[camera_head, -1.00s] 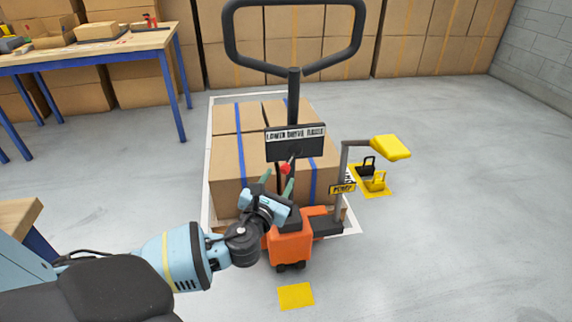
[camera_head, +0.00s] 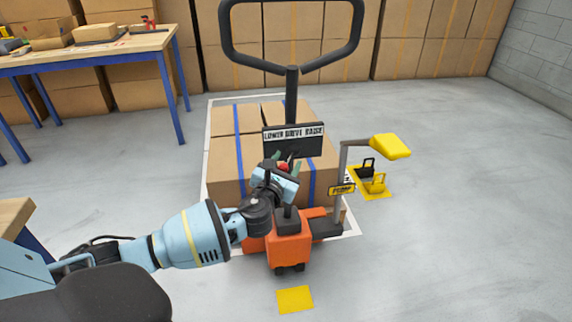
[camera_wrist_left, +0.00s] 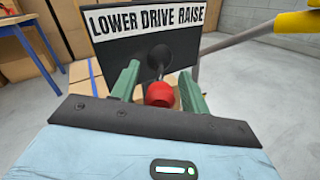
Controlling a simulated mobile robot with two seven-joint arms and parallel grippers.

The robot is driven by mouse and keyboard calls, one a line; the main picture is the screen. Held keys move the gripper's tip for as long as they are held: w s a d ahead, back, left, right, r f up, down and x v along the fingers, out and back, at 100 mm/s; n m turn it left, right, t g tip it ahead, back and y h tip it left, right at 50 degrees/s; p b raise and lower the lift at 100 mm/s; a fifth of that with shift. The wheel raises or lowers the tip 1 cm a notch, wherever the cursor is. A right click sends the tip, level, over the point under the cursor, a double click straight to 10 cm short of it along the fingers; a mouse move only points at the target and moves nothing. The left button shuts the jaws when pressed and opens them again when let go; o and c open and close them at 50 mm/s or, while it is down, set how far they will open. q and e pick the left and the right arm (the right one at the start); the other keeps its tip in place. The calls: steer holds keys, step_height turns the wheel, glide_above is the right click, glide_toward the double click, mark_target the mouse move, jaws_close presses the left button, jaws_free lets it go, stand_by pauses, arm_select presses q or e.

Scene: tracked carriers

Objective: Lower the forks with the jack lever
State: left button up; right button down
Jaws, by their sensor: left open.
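The jack lever has a red knob (camera_wrist_left: 160,94) on a dark rod, in front of a black panel lettered LOWER DRIVE RAISE (camera_wrist_left: 147,42). In the left wrist view the knob sits between the two green fingers of my left gripper (camera_wrist_left: 159,90), with the fingers apart. In the head view my left gripper (camera_head: 282,164) is at the red knob (camera_head: 283,167), below the panel (camera_head: 293,139), and partly hides the rod. The orange pallet jack (camera_head: 291,242) stands upright with its black loop handle (camera_head: 292,72) above. The forks are hidden under the cartons. My right gripper is not in view.
Cartons with blue straps (camera_head: 225,165) stand behind the jack. A workbench (camera_head: 90,58) stands at back left. The right floor is clear.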

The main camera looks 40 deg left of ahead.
arm_select(q)
jaws_close()
stand_by(0.3)
steer(key=shift+w+d+r+n+g+y+p, duration=0.15)
steer(key=shift+d+n+g+y+p, duration=0.3)
steer(key=shift+n+y+p, duration=0.35)
steer(key=n+g+y, duration=0.1)
steer(key=y, duration=0.1)
steer(key=w+d+n+g+y+p, duration=0.1)
steer(key=n+g+y, duration=0.1)
steer(key=d+n+g+y, duration=0.1)
steer(key=shift+w+y+p, duration=0.3)
steer(key=shift+y+p, duration=0.1)
steer(key=shift+n+g, duration=0.25)
steer(key=shift+n, duration=0.05)
